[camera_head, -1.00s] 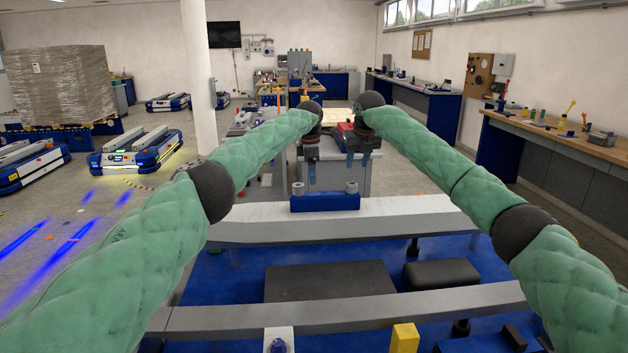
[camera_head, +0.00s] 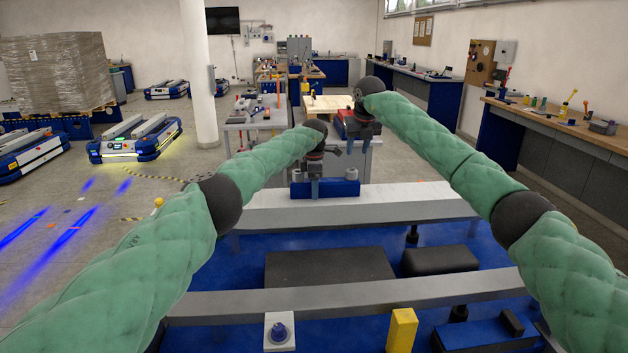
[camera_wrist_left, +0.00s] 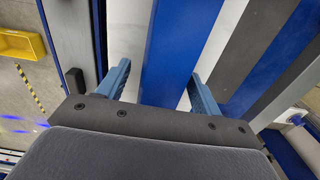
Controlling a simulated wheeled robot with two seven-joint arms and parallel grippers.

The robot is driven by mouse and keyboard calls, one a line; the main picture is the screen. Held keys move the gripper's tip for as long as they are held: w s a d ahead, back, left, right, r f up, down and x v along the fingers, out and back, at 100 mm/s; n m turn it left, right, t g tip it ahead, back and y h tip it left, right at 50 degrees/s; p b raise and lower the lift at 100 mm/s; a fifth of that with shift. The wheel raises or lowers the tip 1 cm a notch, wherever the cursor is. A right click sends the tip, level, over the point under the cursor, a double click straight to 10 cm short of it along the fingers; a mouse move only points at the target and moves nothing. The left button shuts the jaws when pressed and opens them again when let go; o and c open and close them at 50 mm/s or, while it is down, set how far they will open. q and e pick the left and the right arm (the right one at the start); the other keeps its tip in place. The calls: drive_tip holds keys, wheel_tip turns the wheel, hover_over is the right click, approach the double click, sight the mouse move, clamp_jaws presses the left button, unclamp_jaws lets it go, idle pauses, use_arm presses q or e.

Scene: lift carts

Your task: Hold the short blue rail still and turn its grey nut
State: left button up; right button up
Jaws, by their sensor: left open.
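The short blue rail (camera_head: 334,189) lies on the pale crossbeam of the blue cart in the head view. A grey nut (camera_head: 351,174) stands on its right end, and another grey nut (camera_head: 297,175) is on its left end. My left gripper (camera_head: 315,187) is over the rail between the nuts, pointing down. In the left wrist view, its open blue fingers (camera_wrist_left: 163,82) are on either side of a blue bar (camera_wrist_left: 178,40), with gaps showing. My right gripper (camera_head: 357,146) hangs behind and above the right nut, apart from it; its finger opening is unclear.
Grey workbench tops stand behind the rail. A long wooden bench (camera_head: 560,127) runs along the right wall.

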use_arm(q)
drive_tip(key=shift+c, duration=0.4)
drive_tip(key=shift+c, duration=1.2)
drive_tip(key=c, duration=0.9)
drive_tip(key=shift+c, duration=0.2)
